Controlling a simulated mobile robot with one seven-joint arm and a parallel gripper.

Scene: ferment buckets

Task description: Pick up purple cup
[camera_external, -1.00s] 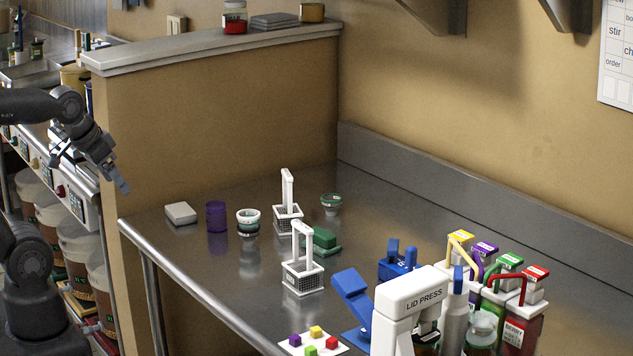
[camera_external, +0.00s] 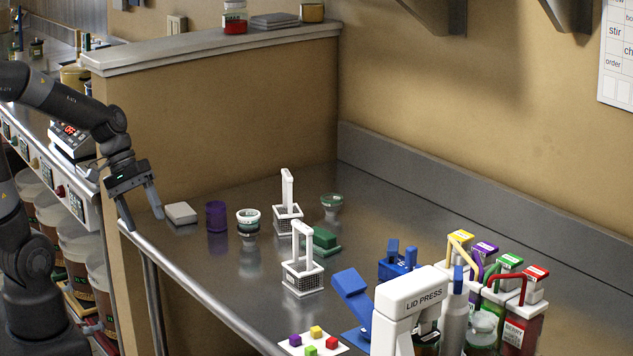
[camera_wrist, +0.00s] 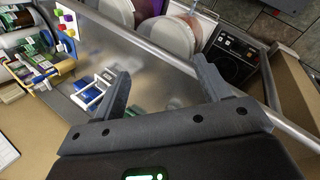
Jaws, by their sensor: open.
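The purple cup (camera_external: 216,216) stands upright near the left end of the steel counter in the external view. A white block (camera_external: 181,213) lies to its left and a white-and-green cup (camera_external: 248,222) stands to its right. My gripper (camera_external: 143,220) is at the counter's left end, left of the white block, fingers pointing down and apart. It is empty and apart from the purple cup. In the wrist view my open gripper (camera_wrist: 162,72) has its two fingers spread over the counter edge. I cannot make out the purple cup there.
Two white wire baskets (camera_external: 303,275) with tall handles and a green block (camera_external: 325,239) stand to the right. A lid press (camera_external: 407,305) and several dispensers (camera_external: 515,310) fill the front right. A tan partition wall (camera_external: 220,130) rises behind the cup. The counter's front left is bare.

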